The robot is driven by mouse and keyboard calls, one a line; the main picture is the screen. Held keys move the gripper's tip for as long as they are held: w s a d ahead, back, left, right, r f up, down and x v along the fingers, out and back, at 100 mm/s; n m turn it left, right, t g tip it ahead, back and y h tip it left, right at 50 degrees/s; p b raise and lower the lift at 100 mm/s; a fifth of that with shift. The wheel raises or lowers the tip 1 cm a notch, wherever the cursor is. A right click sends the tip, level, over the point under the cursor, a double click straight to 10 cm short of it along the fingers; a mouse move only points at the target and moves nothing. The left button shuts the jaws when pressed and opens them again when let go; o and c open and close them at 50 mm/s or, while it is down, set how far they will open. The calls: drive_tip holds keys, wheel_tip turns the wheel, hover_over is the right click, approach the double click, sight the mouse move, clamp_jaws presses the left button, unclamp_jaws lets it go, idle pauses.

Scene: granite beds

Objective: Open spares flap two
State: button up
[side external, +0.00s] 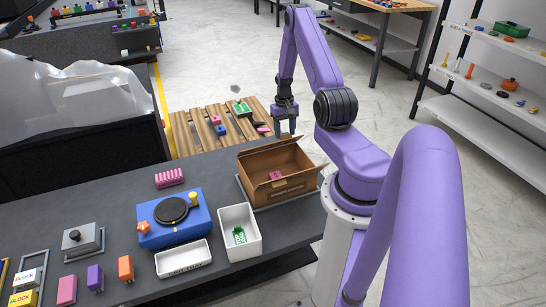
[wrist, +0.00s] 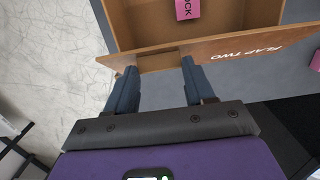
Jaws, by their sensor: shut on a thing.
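The spares box (side external: 283,189) is an open brown cardboard box on the dark bench, with a pink block (side external: 276,175) inside. Flap two (wrist: 235,46), a brown panel lettered "FLAP TWO", runs along the box's rim in the wrist view. My gripper (side external: 286,130) is low at the box's far edge in the side view. In the wrist view my gripper (wrist: 157,64) has its two blue fingers on either side of a part of flap two, shut on it. The pink block (wrist: 188,9) also shows there. The exact contact is partly hidden by the fingers.
A white bin (side external: 240,212) with a green item stands left of the box, beside a blue unit (side external: 176,235) with a black disc. A wooden pallet (side external: 195,130) with coloured blocks lies beyond the bench.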

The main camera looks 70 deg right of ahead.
drive_tip(key=shift+w+d, duration=0.15)
drive_tip(key=shift+w+d+r, duration=0.25)
drive_tip(key=shift+w+d, duration=0.2)
drive_tip(key=shift+w, duration=0.05)
idle(0.3)
drive_tip(key=shift+w+d, duration=0.65)
drive_tip(key=shift+w+d, duration=0.55)
drive_tip(key=shift+w, duration=0.05)
